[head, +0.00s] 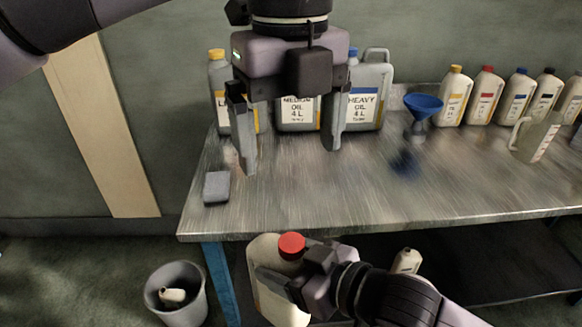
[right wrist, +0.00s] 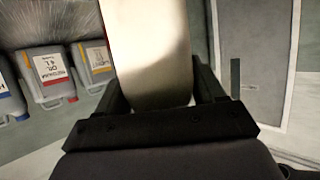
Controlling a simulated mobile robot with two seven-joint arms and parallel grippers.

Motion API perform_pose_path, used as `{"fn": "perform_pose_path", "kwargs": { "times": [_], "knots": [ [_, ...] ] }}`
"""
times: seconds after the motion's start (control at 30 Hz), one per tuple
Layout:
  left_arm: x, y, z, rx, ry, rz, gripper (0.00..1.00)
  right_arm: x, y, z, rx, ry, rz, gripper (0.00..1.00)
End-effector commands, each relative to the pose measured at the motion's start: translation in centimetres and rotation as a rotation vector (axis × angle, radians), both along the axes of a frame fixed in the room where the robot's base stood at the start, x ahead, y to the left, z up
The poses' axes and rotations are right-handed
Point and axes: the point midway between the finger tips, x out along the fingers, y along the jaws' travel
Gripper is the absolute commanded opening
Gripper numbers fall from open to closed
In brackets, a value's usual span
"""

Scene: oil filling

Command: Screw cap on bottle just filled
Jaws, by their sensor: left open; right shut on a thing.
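A pale bottle (head: 268,301) with a red cap (head: 291,245) on top is in front of the workbench edge, below table height. My right gripper (head: 275,280) is shut on this bottle, with a finger across its side. The bottle also shows between the fingers in the right wrist view (right wrist: 150,50). It stands roughly upright in the head view. The cap sits at the bottle's mouth, but how tightly it is on cannot be told. My left gripper (head: 290,158) is open and empty, pointing down above the workbench, away from the bottle.
The metal workbench (head: 330,205) holds large oil canisters (head: 370,100) at the back, a blue funnel (head: 423,104), a clear jug (head: 538,138) and a grey block (head: 217,187). Several capped bottles (head: 483,98) stand at the back right. A bin (head: 192,310) is on the floor.

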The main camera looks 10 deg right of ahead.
Motion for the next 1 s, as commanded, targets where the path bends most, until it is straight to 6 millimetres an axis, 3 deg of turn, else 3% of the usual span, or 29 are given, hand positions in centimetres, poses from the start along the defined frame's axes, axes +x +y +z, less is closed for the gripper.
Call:
{"fn": "perform_pose_path", "kwargs": {
  "times": [0.17, 0.77, 1.0],
  "knots": [
    [0.0, 0.0, 0.9, 0.001, -0.001, -0.001, 0.93, 0.0, 0.0, 0.1, 0.002, -0.004, 0.0, 0.0],
    [0.0, 0.0, 0.8, -0.002, 0.003, -0.002, 0.93, 0.0, 0.0, 0.1, 0.002, -0.004, 0.0, 0.0],
    [-0.8, -2.0, -0.9, -0.155, 0.118, -0.117, 0.93, 0.0, 0.0, 0.1, 0.002, -0.004, 0.0, 0.0]
  ]
}}
